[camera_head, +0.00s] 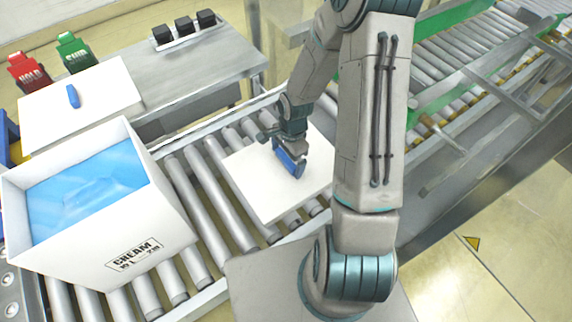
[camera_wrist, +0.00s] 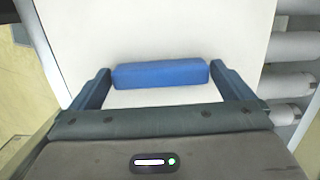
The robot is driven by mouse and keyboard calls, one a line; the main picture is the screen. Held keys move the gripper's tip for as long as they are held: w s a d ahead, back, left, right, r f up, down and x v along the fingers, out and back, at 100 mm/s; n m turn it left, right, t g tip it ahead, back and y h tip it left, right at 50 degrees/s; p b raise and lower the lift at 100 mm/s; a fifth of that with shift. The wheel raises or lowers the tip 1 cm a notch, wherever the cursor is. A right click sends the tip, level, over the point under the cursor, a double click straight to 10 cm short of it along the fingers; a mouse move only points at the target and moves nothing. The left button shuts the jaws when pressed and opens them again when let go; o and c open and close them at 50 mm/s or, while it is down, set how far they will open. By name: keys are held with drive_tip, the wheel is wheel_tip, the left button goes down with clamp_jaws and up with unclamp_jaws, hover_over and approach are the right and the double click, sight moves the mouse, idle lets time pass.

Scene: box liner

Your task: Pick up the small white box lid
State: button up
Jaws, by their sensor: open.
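A flat white lid (camera_head: 262,196) with a blue bar handle lies on the conveyor rollers; it also fills much of the wrist view (camera_wrist: 200,30). My gripper (camera_head: 289,163) is over this lid at its handle, partly covering it in the head view. In the wrist view, my gripper (camera_wrist: 161,75) is open, with one finger near each end of the blue handle (camera_wrist: 160,74). Gaps show at both ends. A second white lid (camera_head: 105,97) with a blue handle (camera_head: 72,96) lies on the steel table at left. I cannot tell which lid is smaller.
An open white box (camera_head: 165,230) marked CREAM, with a blue liner (camera_head: 85,195), stands on the rollers left of the lid. Red HOLD (camera_head: 29,72) and green SHIP (camera_head: 75,52) items and small black blocks (camera_head: 184,26) sit on the table.

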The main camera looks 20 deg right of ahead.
drive_tip(key=c, duration=0.8)
drive_tip(key=shift+r, duration=0.15)
